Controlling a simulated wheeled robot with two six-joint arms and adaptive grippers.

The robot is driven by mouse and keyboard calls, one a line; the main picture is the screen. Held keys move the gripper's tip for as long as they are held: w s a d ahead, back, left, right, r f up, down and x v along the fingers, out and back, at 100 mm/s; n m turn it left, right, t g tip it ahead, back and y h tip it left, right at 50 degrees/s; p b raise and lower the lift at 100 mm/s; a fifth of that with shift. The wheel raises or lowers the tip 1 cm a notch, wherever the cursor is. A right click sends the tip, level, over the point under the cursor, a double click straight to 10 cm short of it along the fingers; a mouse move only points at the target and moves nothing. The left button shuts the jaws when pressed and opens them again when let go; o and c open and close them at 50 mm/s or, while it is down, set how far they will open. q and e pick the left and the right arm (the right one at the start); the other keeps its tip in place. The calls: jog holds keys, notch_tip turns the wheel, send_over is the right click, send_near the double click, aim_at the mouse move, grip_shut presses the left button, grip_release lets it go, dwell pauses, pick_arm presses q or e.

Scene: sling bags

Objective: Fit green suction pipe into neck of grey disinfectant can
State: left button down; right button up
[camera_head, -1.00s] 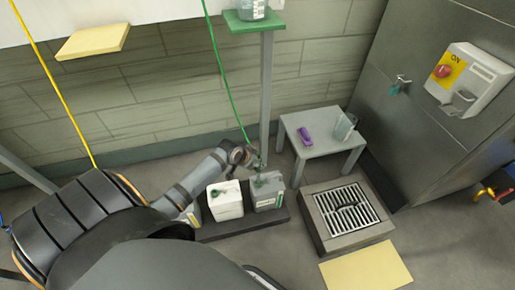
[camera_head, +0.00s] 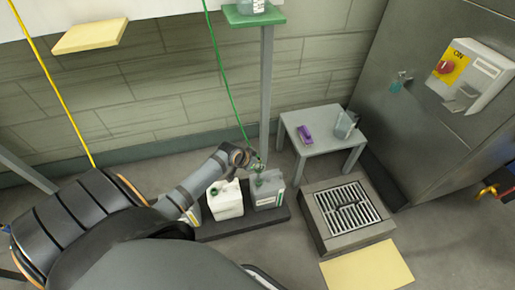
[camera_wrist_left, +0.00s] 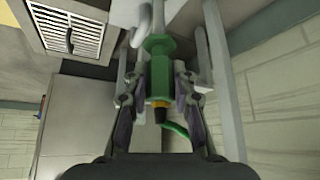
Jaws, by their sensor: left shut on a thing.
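The grey disinfectant can (camera_head: 270,198) stands upright on a dark low tray, with green at its neck. My left gripper (camera_head: 256,166) is just above the can's top. In the left wrist view, my left gripper (camera_wrist_left: 159,92) is shut around the green suction pipe (camera_wrist_left: 158,72), a thick green piece with a yellow band and dark end. The green hose (camera_head: 226,84) runs down from above to the gripper. The pipe's far end is hidden, so I cannot tell whether it is inside the neck. My right gripper is not in view.
A white can (camera_head: 225,201) stands close left of the grey can on the dark tray (camera_head: 225,231). A grey post (camera_head: 266,90) rises behind. A small table (camera_head: 323,145) and a floor drain (camera_head: 347,212) lie to the right. A yellow hose (camera_head: 58,95) hangs at left.

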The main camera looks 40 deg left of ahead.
pick_arm(q)
jog(key=shift+f+b, duration=2.65)
jog(key=shift+f, duration=1.65)
jog(key=c, duration=1)
grip_release()
send_near(258, 175)
jog(key=shift+s+a+r, duration=0.2)
jog(key=shift+s+r, duration=0.4)
